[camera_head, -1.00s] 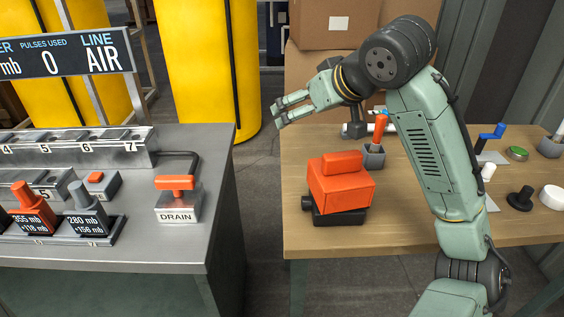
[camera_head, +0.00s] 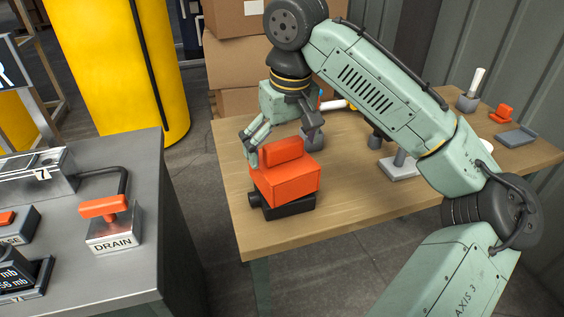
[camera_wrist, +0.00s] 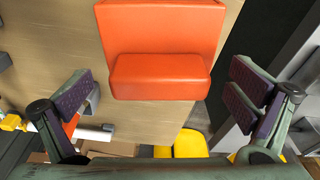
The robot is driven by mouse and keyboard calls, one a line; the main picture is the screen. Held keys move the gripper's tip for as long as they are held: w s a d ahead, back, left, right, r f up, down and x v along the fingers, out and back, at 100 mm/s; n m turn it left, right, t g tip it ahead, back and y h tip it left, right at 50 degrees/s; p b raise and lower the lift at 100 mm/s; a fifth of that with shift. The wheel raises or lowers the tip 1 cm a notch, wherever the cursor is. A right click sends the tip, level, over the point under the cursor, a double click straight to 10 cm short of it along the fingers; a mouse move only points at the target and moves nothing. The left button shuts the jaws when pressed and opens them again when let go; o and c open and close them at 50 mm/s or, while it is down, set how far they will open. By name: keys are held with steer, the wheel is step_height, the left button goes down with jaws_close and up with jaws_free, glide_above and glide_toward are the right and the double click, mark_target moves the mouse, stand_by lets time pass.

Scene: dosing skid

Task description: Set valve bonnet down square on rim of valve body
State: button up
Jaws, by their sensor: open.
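The orange valve bonnet (camera_head: 285,181), a block with a raised bar handle on top, rests on the black valve body (camera_head: 288,210) on the wooden table. The bonnet looks a little askew over the body, but its exact seating on the rim cannot be told. My gripper (camera_head: 251,150) is open and empty, close to the handle at its far left side. In the wrist view the bonnet (camera_wrist: 160,30) lies between the spread fingers of my gripper (camera_wrist: 165,85), handle towards me. The valve body is hidden there.
The wooden table (camera_head: 350,200) has clear surface in front of and right of the body. A grey socket block (camera_head: 312,138) stands just behind the bonnet. At left is the grey bench with the orange-handled DRAIN valve (camera_head: 113,225). Cardboard boxes (camera_head: 235,65) stand behind.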

mark_target(282, 165)
steer(key=f, duration=0.2)
steer(key=f+p, duration=0.1)
steer(key=f, duration=0.2)
steer(key=shift+w+a, duration=0.1)
steer(key=shift+w, duration=0.1)
steer(key=shift+c, duration=0.4)
steer(key=c, duration=1)
steer(key=shift+r, duration=0.1)
